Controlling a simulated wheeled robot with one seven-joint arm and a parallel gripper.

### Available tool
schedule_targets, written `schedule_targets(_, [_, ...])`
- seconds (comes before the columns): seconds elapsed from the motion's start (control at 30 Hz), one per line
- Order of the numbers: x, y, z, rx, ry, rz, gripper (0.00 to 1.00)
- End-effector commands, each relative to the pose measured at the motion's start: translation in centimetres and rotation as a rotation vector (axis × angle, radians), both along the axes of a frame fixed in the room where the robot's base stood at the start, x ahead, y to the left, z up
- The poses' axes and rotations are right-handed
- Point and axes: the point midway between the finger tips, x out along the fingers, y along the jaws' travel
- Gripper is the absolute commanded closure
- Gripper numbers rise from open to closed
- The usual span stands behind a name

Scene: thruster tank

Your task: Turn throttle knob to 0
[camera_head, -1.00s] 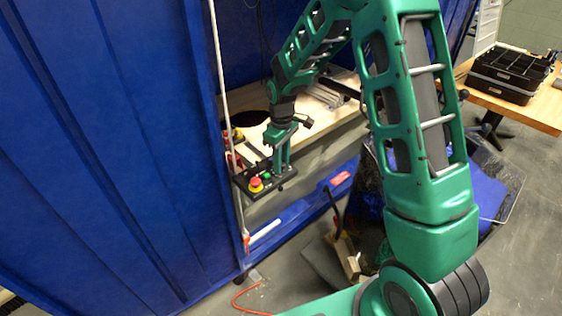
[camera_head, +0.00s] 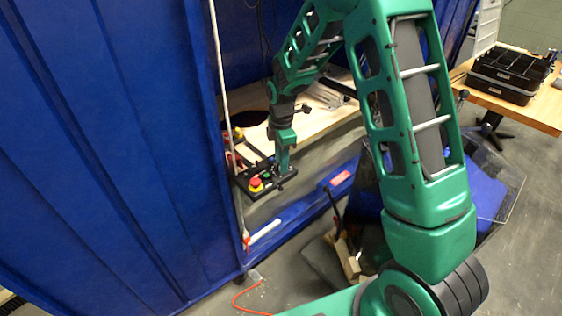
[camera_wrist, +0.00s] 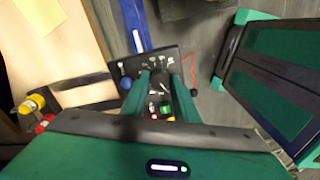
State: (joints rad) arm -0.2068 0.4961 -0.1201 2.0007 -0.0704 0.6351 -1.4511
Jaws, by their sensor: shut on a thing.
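The black control panel (camera_head: 245,189) sits at the curtain opening with a red emergency button (camera_head: 257,183) on a yellow base. In the wrist view, the panel (camera_wrist: 182,56) carries several small switches, white label marks and a blue knob (camera_wrist: 125,84) on its left. My gripper (camera_head: 283,172) points down onto the panel's right part. In the wrist view, the two green fingers of my gripper (camera_wrist: 159,77) close in from either side on a dark knob at the panel. I take it for the throttle knob; the fingers largely hide it, and its setting cannot be read.
A wooden bench (camera_head: 322,122) lies behind the panel. A blue curtain (camera_head: 110,130) and a white pole (camera_head: 222,90) stand close on the left. A blue beam (camera_head: 310,207) runs below. A table with black trays (camera_head: 508,78) stands at the far right.

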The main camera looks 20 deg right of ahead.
Motion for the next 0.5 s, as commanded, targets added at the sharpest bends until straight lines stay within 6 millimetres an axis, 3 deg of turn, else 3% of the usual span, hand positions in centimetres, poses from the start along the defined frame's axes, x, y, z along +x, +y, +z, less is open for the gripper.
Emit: schedule_targets(0.5, [0.40,-0.38,0.19,-0.005,-0.009,0.322,0.96])
